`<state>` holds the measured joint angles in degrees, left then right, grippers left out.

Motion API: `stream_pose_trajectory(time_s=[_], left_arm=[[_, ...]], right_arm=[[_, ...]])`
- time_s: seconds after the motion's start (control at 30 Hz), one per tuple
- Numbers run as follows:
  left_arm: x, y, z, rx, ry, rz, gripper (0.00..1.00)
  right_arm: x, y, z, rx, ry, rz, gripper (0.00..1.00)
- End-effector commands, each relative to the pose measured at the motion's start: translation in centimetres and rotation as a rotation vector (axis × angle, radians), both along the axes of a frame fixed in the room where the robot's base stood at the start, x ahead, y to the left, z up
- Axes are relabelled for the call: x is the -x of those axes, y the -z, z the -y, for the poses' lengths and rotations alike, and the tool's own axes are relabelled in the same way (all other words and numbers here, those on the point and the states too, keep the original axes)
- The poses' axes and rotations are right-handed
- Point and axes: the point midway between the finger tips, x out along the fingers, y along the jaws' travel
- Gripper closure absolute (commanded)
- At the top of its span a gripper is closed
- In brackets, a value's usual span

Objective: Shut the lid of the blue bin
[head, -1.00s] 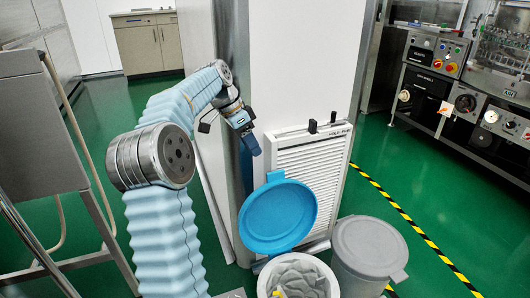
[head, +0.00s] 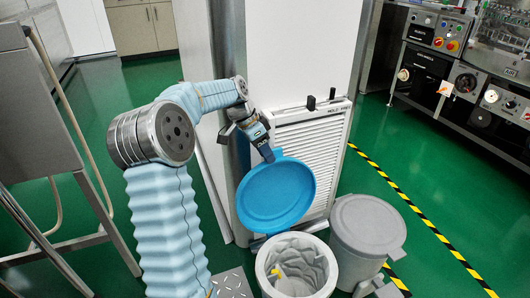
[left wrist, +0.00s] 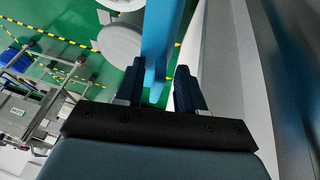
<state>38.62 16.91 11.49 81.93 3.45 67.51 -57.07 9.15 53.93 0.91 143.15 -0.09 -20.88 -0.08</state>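The blue lid (head: 275,197) of the bin stands raised and tilted back behind the bin's round opening. The open bin (head: 263,268) has a pale rim and a grey liner inside, with a small yellow thing in it. My left gripper (head: 267,152) is at the lid's top edge. In the left wrist view the fingers (left wrist: 160,92) are apart, with the blue lid (left wrist: 163,30) seen edge-on between them. Gaps show beside the lid's edge, so contact is not clear. My right gripper is not seen.
A grey bin with a shut lid (head: 368,224) stands close on the right. A white panel with a louvred grille (head: 308,160) rises behind the lid. A metal stand (head: 40,110) is at the left.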

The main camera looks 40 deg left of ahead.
Motion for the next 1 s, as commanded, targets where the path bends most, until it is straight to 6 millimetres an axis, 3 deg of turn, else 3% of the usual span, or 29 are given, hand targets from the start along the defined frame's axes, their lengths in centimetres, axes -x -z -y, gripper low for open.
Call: stream_pose_trajectory(time_s=[0.2,0.47,0.83,1.0], left_arm=[[0.0,0.0,0.0,0.0,0.0,0.0,0.62],[0.0,0.0,0.0,0.0,0.0,0.0,1.0],[0.0,0.1,0.1,-0.001,0.001,-0.001,1.0],[0.3,0.2,0.6,-0.027,0.002,0.013,1.0]], right_arm=[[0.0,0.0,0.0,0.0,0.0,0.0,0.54],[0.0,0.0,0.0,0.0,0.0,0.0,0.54],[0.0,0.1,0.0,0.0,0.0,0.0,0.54],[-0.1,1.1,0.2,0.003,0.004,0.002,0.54]])
